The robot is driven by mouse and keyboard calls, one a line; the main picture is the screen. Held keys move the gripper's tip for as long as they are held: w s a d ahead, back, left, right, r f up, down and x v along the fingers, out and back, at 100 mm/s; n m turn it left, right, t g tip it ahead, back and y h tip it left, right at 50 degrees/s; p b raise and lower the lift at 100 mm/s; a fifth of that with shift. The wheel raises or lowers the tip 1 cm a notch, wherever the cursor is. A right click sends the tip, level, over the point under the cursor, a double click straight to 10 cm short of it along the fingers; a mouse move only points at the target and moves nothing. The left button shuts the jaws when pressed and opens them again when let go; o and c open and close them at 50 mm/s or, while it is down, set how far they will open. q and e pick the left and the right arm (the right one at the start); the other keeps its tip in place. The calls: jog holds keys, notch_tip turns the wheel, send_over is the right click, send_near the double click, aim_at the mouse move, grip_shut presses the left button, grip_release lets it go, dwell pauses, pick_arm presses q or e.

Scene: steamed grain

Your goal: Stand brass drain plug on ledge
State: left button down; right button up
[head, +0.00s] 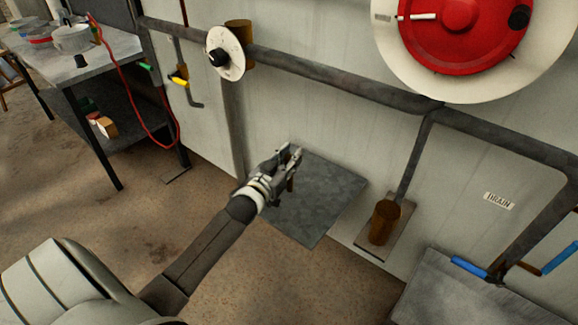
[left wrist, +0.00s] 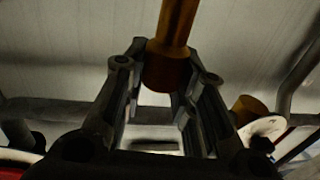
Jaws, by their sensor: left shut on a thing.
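My left gripper (head: 290,157) is in the middle of the head view, in front of the wall and above a grey metal ledge (head: 325,212). It is shut on the brass drain plug, of which only a small brown part (head: 291,184) shows below the fingers. In the left wrist view the plug (left wrist: 172,62) is a brown-gold cylinder with a narrower stem, between the two dark fingers. The head view does not clearly show whether the plug touches the ledge. My right gripper is not in view.
A brown cylinder (head: 384,222) stands on a small plate at the foot of a pipe, right of the ledge. A grey surface with blue handles (head: 469,268) is at lower right. A workbench (head: 110,48) with pots stands at left. A pipe (head: 340,80) crosses the wall.

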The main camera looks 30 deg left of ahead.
pick_arm(q)
jog(key=shift+w+a+f, duration=0.15)
jog(key=shift+a+f, duration=0.1)
jog(key=shift+f, duration=1.45)
jog(key=shift+f, duration=0.15)
jog(key=c, duration=1.2)
grip_release()
jog(key=shift+d, duration=0.1)
